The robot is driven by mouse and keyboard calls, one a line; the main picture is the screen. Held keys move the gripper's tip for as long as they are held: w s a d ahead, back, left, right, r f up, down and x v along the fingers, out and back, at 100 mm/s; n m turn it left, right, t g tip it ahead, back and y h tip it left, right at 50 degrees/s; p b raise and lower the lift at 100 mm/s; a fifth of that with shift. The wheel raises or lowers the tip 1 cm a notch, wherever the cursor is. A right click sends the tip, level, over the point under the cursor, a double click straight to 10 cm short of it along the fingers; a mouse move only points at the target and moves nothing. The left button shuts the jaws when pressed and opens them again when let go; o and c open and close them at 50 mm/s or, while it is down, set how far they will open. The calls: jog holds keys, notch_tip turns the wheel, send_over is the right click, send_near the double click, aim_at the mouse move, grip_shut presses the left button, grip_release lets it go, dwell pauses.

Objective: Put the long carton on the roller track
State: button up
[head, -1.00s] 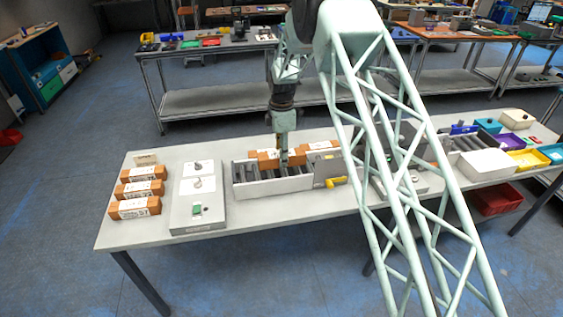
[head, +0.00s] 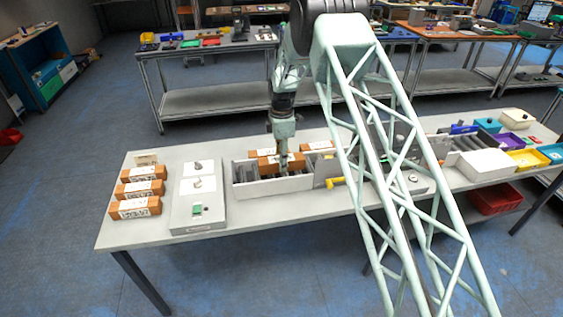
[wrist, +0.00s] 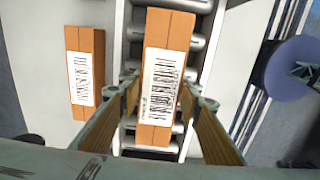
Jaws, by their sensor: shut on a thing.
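My gripper (head: 284,158) points down over the roller track and is shut on a long orange-brown carton (head: 296,164). In the wrist view the same carton (wrist: 166,30) lies between the two fingers, its white barcode label facing up. The roller track (head: 243,187) has pale walls, and its rollers (wrist: 200,42) show on both sides of the carton in the wrist view. I cannot tell whether the carton touches the rollers.
Another labelled carton (wrist: 86,75) lies left of the track in the wrist view. Several cartons (head: 141,188) stand at the table's left end, beside a grey panel (head: 200,218). A yellow handle (head: 334,181) sits at the track's right front. Coloured trays (head: 528,159) stand far right.

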jog(key=shift+f, duration=0.2)
dwell(0.3)
jog(key=o, duration=1.1)
jog(key=shift+r, duration=0.2)
jog(key=shift+r, duration=5.95)
jog(key=shift+r, duration=0.1)
